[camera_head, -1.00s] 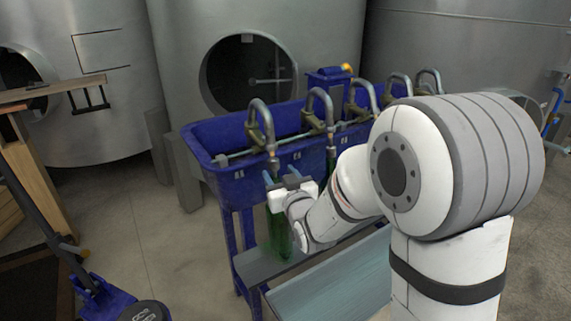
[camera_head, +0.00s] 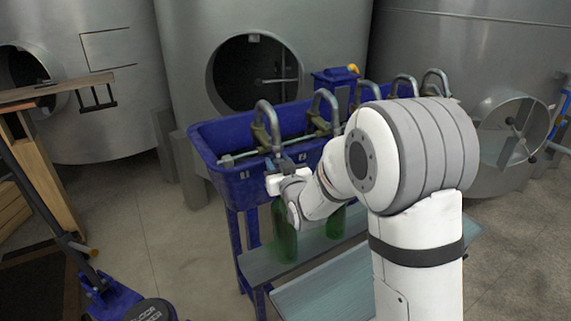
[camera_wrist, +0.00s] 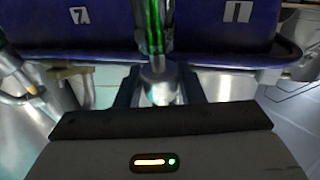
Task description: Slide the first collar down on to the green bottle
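The green bottle (camera_head: 284,238) stands upright on the grey shelf under the first spout (camera_head: 266,122) of the blue trough. In the wrist view a narrow green length (camera_wrist: 153,25), apparently its neck, runs into a metal fitting. The first collar (camera_wrist: 158,76) appears to be the bright metal piece between my fingers, in line with that neck. My gripper (camera_head: 279,164) is at the first spout, above the bottle's body; it also shows in the wrist view (camera_wrist: 158,82). One finger lies on each side of the metal; I cannot tell whether they press on it. The bottle's top is hidden in the head view.
The blue trough (camera_head: 232,178) carries several more spouts to the right. A second green bottle (camera_head: 336,222) stands on the grey shelf (camera_head: 258,266), partly behind my arm. A pale blue-grey panel (camera_head: 330,287) lies in front.

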